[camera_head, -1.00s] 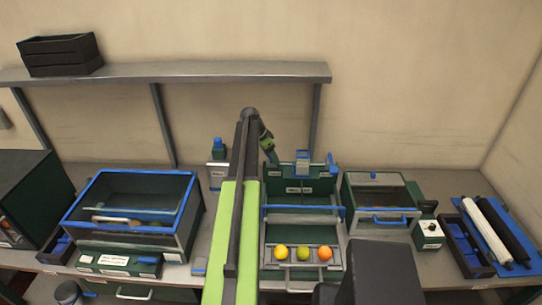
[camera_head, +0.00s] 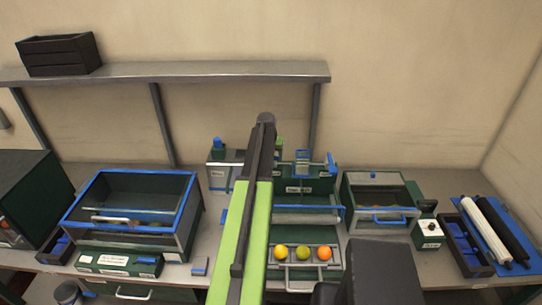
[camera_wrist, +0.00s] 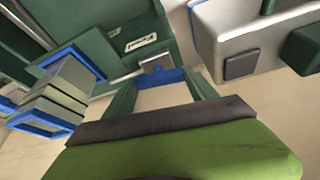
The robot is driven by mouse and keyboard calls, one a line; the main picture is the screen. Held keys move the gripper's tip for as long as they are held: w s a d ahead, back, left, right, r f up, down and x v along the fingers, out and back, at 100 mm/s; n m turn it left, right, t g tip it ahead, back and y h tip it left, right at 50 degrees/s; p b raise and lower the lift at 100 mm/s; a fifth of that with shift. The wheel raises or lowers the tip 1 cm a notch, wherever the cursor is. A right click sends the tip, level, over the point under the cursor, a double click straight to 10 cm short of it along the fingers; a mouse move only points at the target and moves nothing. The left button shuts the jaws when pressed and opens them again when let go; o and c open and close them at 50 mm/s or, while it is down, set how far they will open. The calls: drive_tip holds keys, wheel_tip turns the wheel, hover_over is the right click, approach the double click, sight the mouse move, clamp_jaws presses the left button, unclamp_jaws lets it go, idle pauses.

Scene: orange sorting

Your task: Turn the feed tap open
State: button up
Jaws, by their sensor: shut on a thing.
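My gripper (camera_wrist: 160,84) shows in the wrist view as two green fingers reaching up from a dark bar. It is shut on a blue handle, which looks like the feed tap (camera_wrist: 172,76), with a small grey plate just beyond it. The green panel with a label (camera_wrist: 140,42) is behind the handle. In the head view my arm hides the handle and most of the gripper; only a green bit shows beside the arm. How far the tap is turned cannot be told.
A blue-edged chute (camera_wrist: 60,90) is close on the left in the wrist view, and a pale box (camera_wrist: 245,38) is close on the right. In the head view several fruits, including an orange (camera_head: 324,252), sit in the front tray. A blue-rimmed bin (camera_head: 190,222) stands left.

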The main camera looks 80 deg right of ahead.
drive_tip(key=shift+a+n+t, duration=0.15)
drive_tip(key=shift+n+t, duration=0.25)
drive_tip(key=shift+n, duration=0.4)
drive_tip(key=o, duration=1.4)
drive_tip(key=shift+c, duration=0.2)
drive_tip(key=shift+r, duration=0.1)
drive_tip(key=p+v, duration=1.6)
drive_tip(key=v, duration=0.1)
drive_tip(key=shift+r, duration=0.1)
